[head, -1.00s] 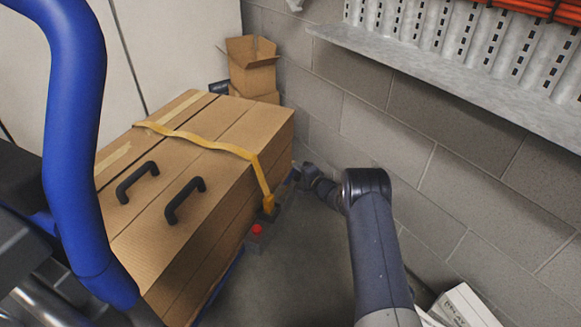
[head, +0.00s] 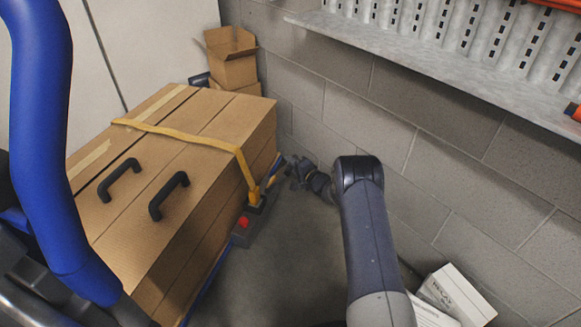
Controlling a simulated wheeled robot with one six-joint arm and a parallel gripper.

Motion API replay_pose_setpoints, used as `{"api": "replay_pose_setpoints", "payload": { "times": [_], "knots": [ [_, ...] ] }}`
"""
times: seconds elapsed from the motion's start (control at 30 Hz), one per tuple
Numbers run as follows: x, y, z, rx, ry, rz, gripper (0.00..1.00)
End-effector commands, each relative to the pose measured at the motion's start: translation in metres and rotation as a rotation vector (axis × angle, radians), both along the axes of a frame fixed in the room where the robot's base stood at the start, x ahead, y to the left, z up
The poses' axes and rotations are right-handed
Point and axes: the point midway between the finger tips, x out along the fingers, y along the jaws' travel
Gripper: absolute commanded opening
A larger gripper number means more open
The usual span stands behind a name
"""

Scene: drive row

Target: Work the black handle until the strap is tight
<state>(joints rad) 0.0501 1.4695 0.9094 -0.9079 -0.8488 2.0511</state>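A large cardboard box (head: 215,165) has a yellow strap (head: 190,137) over its top and down its right side. The strap's lower end meets a small dark and yellow fitting (head: 256,203), seemingly the ratchet, low beside the box. Two black grips (head: 119,179) and (head: 168,195) are on the box top. My gripper (head: 287,170) is just right of the fitting, near the box's far right corner. It is small and dark here, so I cannot tell its opening or whether it touches a handle. The ratchet's black handle does not show clearly.
A block wall (head: 390,140) runs close behind my arm, with a metal ledge (head: 430,65) above. A red button (head: 243,222) sits on a grey housing beside the box. White cartons (head: 453,295) lie at lower right. A small open box (head: 230,58) stands behind.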

Motion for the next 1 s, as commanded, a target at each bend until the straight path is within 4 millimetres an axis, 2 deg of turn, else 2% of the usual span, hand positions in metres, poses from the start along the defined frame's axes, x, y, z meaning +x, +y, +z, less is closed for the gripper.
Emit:
{"api": "replay_pose_setpoints", "payload": {
  "times": [0.03,0.23,0.73,0.87,1.0],
  "knots": [
    [0.001,-0.002,0.003,0.000,-0.003,-0.004,0.29],
    [0.000,0.000,-0.001,-0.003,0.004,-0.001,0.44],
    [-0.005,-0.001,-0.004,-0.006,0.012,0.000,0.44],
    [-0.016,-0.010,0.000,-0.005,0.014,-0.001,0.44],
    [-0.036,-0.024,0.006,-0.004,0.012,-0.003,0.44]
  ]
}}
